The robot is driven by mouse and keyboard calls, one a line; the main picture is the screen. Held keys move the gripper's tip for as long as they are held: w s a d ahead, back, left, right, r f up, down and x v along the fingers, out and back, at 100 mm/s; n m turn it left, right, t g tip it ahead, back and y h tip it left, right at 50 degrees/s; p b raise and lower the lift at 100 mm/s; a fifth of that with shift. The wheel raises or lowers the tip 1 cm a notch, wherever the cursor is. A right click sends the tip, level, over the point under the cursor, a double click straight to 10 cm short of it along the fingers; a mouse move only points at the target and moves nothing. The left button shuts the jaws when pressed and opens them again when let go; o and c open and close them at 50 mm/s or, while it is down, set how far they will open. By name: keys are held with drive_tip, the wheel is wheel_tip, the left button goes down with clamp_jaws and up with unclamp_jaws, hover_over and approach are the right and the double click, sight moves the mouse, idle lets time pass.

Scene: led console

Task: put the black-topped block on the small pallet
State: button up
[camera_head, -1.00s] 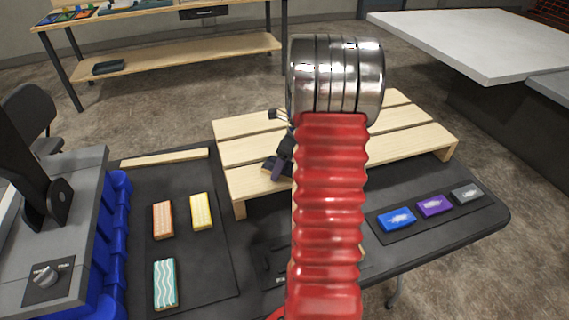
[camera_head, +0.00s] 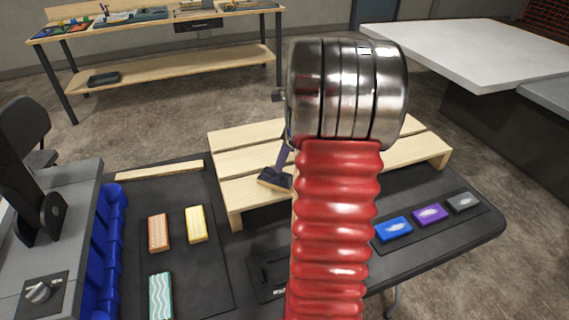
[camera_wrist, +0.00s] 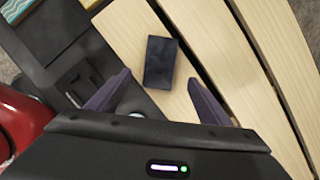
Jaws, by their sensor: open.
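The black-topped block (camera_head: 275,179) lies flat on the front slat of the small wooden pallet (camera_head: 240,190), near its left end. In the wrist view the block (camera_wrist: 160,62) shows its dark top on the pale slats of the pallet (camera_wrist: 245,75). My gripper (camera_wrist: 156,94) is open and empty. Its two purple fingers are spread wide, and the block lies ahead of the gap between them, apart from both. In the head view one finger shows just above the block; the other is hidden behind my red arm.
Orange (camera_head: 158,233), yellow (camera_head: 196,224) and teal-striped (camera_head: 160,296) blocks lie on the dark mat at left, beside a blue bin (camera_head: 112,230). Blue (camera_head: 393,229), purple (camera_head: 430,214) and grey (camera_head: 464,202) blocks lie at right. Much of the pallet top is bare.

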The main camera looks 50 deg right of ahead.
drive_tip(key=shift+v, duration=0.9)
drive_tip(key=shift+a, duration=0.1)
drive_tip(key=a+r+n+h, duration=0.1)
drive_tip(key=a+r+n, duration=0.3)
drive_tip(key=a+n, duration=0.5)
drive_tip(key=a+r+n, duration=0.4)
drive_tip(key=a+n, duration=0.1)
drive_tip(key=a, duration=0.7)
drive_tip(key=s+a+n+t, duration=0.1)
drive_tip(key=s+a+n, duration=0.4)
drive_tip(key=a+n, duration=0.4)
drive_tip(key=s+a+n+t, duration=0.1)
drive_tip(key=s+a+n, duration=0.5)
drive_tip(key=a+n, duration=0.3)
drive_tip(key=shift+a+n, duration=0.4)
drive_tip(key=shift+a, duration=0.1)
